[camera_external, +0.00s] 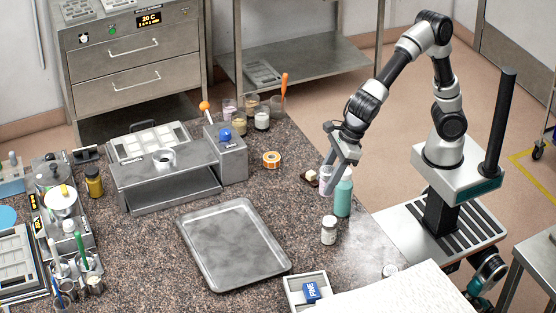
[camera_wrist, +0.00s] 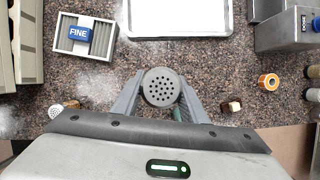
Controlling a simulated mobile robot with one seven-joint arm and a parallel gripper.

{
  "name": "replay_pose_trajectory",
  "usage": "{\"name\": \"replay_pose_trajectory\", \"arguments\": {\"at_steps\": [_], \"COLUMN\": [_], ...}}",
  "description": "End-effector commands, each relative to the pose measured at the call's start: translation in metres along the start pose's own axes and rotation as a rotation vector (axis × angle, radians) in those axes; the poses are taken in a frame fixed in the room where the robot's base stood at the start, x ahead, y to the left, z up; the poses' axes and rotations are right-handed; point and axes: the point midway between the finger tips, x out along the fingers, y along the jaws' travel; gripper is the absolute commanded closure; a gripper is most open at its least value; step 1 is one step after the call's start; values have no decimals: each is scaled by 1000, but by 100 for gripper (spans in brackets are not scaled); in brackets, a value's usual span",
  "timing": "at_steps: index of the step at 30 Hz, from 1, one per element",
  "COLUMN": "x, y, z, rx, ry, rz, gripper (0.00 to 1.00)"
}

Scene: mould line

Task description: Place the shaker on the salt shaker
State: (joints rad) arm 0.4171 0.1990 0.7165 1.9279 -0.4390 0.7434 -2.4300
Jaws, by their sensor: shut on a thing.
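My gripper (camera_wrist: 161,92) is shut on a shaker (camera_wrist: 161,87) with a round grey top full of small holes, seen from above between the fingers. In the outside view my gripper (camera_external: 338,158) is over the right part of the counter, and a pale, clear-walled body (camera_external: 326,178) shows below it. A small jar with a pale label (camera_external: 328,232) stands in front of it. A white disc with holes (camera_external: 390,270) is near the front right edge and also shows in the wrist view (camera_wrist: 55,110). I cannot tell which of these is the salt shaker.
A teal bottle (camera_external: 343,197) stands close beside my gripper. A grey tray (camera_external: 204,250) lies to the left. A box with a blue FINE block (camera_external: 311,291) is at the front. An orange roll (camera_external: 271,159) and a small cream-and-brown block (camera_external: 311,175) lie farther back.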

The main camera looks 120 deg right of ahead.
Motion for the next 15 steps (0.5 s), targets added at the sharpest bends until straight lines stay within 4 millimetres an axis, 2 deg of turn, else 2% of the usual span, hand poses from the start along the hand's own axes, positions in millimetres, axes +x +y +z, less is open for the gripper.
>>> {"name": "replay_pose_trajectory", "arguments": {"at_steps": [2, 5, 12, 15], "x": [-5, -1, 35, 42], "y": [10, 15, 15, 15], "z": [-5, -11, -27, -29], "rx": [-8, -11, -12, -12], "ry": [0, 3, 5, 2], "rz": [4, 5, 5, 6], "gripper": [90, 90, 90, 90]}}
